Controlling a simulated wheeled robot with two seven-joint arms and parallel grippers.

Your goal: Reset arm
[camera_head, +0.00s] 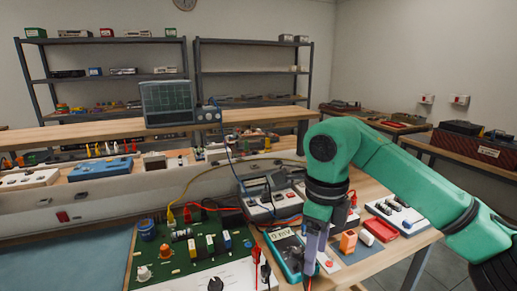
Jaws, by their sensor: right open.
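My right arm, green with black joints, comes in from the right and bends down over the workbench. My right gripper (310,262) points down at the right edge of a teal multimeter (285,250) and hides part of it. Its jaws are open, and I see nothing held between them. Whether the fingertips touch anything is not clear. My left gripper is not in view.
A green circuit board (195,256) with knobs and probe leads lies left of the multimeter. A grey bench meter (268,203) stands behind. An orange block (348,241) and a red tray (382,229) lie to the right. An oscilloscope (168,102) stands on the raised shelf.

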